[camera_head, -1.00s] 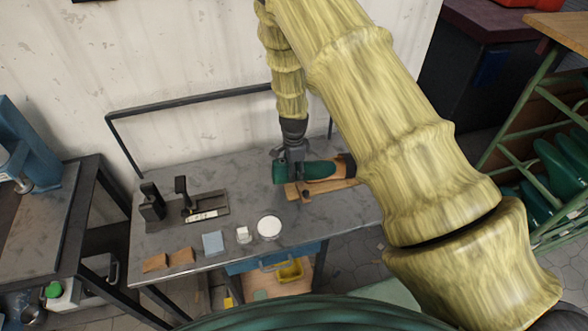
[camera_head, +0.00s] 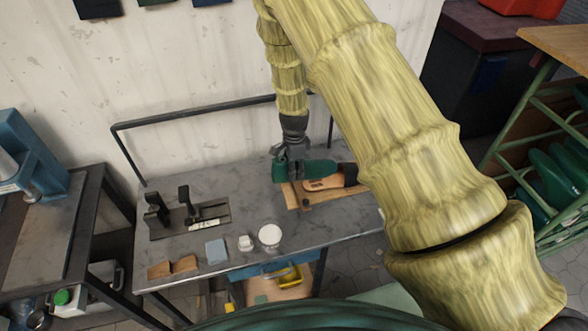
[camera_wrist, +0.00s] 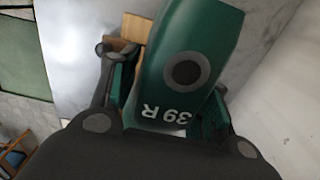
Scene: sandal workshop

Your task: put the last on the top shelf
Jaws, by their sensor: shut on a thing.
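A dark green last (camera_head: 318,167) is over the wooden board on the grey workbench in the head view. In the wrist view the last (camera_wrist: 205,45) fills the space between the fingers, with a round dark hole and the white marking "39 R" on it. My gripper (camera_head: 289,172) is shut on its heel end. A tan sole (camera_head: 322,184) with a dark end shows beside the last. A green rack (camera_head: 552,95) with a wooden top (camera_head: 556,36) stands at the right edge, holding several green lasts (camera_head: 551,178). Its shelves are partly cut off.
The workbench (camera_head: 185,258) bears a black clamp fixture (camera_head: 190,212), a white round dish (camera_head: 270,235), a small white block (camera_head: 246,243), a blue-grey block (camera_head: 216,251) and brown pieces (camera_head: 172,267). A dark rail (camera_head: 200,115) runs behind it. A blue machine (camera_head: 30,172) stands left.

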